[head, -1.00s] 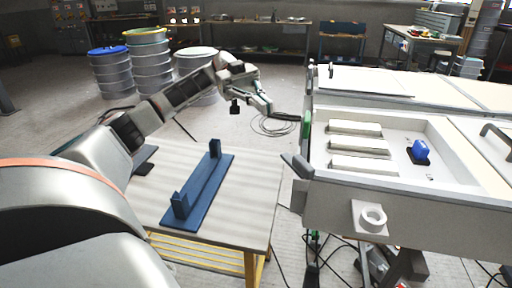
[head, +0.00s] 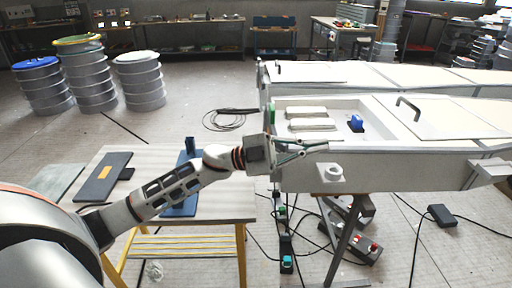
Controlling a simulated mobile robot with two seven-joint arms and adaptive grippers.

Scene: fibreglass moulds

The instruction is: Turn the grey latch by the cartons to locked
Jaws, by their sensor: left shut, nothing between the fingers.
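No grey latch shows clearly now. A grey lever-like part seen earlier at the left end of the white mould (head: 400,165) is hidden or lost behind my left gripper (head: 305,147). My left gripper is shut and empty, in front of the mould's front left corner. Whether it touches the mould, I cannot tell. A blue upright handle (head: 356,122) stands in the mould's recess, right of pale blocks (head: 305,112). I cannot tell whether these blocks are the cartons. My right gripper is not in view.
A table (head: 230,205) with a blue bracket (head: 180,207) and a dark plate (head: 104,177) stands at left. Cables and a dark box (head: 442,215) lie on the floor.

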